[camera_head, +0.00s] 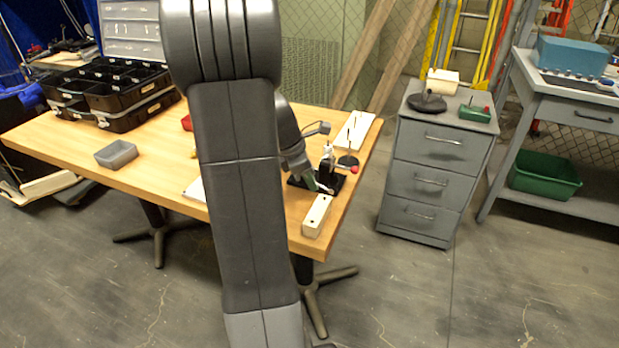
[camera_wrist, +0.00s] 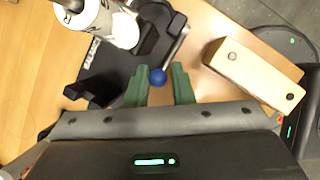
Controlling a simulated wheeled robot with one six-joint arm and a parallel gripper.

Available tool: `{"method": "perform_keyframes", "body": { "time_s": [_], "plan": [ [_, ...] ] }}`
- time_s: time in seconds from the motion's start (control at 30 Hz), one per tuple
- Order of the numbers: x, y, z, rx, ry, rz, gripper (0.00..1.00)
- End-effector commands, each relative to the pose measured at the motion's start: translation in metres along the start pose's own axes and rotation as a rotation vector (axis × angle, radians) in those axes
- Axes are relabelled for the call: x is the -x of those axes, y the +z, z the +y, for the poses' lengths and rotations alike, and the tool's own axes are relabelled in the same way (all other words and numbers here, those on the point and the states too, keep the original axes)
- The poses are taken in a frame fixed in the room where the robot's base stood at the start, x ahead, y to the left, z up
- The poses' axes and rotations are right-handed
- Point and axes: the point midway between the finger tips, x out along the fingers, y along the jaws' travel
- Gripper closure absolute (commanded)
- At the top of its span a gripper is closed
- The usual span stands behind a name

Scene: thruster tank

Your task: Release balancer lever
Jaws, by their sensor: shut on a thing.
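The balancer (camera_wrist: 110,25), a white and metal device on a black base (camera_wrist: 97,92), stands on the wooden table. In the head view it shows near the table's right end (camera_head: 327,166). A thin metal lever (camera_wrist: 178,47) runs along the base and ends in a blue ball knob (camera_wrist: 157,77). My gripper (camera_wrist: 158,86) has its green fingers on either side of this knob and is shut on it. In the head view my gripper (camera_head: 316,184) is low at the device, with the knob hidden or too small to make out.
A pale block (camera_wrist: 254,74) lies just right of my gripper and shows at the table's front right corner (camera_head: 317,215). A grey bin (camera_head: 116,154) and black cases (camera_head: 110,95) are farther left. A drawer cabinet (camera_head: 437,150) stands right.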

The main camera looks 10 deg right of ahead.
Motion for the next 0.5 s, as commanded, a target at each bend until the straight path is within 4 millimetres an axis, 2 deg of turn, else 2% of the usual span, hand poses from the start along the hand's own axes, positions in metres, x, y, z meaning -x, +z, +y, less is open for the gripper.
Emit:
{"method": "perform_keyframes", "body": {
  "time_s": [0.17, 0.5],
  "plan": [
    [0.0074, 0.0068, -0.0015, -0.02, 0.042, 0.068, 1.0],
    [0.0064, 0.0075, -0.0011, -0.031, 0.07, 0.101, 1.0]
  ]
}}
